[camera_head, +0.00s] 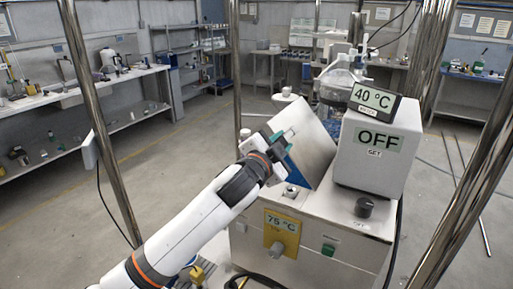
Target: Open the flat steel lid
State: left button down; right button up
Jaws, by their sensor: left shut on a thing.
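The flat steel lid (312,148) is a smooth grey plate on the left part of the white bench unit. It stands steeply tilted up from the unit's top. My left gripper (284,138) is at the lid's upper left side and is shut on it; the exact grip point is small and partly hidden by the gripper. My left arm reaches in from the bottom left. The opening below the lid is mostly hidden by the gripper and wrist. My right gripper is not in view.
A white control box (377,160) marked OFF stands right of the lid, with a 40 °C display (375,99) on top. Glassware (343,82) is behind. A yellow 75 °C panel (282,232) and knob are on the unit's front. Steel poles (101,120) surround the unit.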

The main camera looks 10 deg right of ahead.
pick_arm(q)
jog(key=s+d+r+m+p, duration=0.1)
jog(key=s+d+r+m, duration=0.1)
jog(key=s+d+m, duration=0.2)
jog(key=shift+s+d+m, duration=0.4)
jog(key=shift+s+d, duration=0.5)
jog(key=shift+d, duration=1)
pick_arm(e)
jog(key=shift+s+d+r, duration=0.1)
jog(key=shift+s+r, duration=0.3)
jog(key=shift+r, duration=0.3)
pick_arm(q)
jog(key=c, duration=1.3)
grip_release()
jog(key=shift+c, duration=0.2)
jog(key=shift+o, duration=1.1)
jog(key=shift+d, duration=0.15)
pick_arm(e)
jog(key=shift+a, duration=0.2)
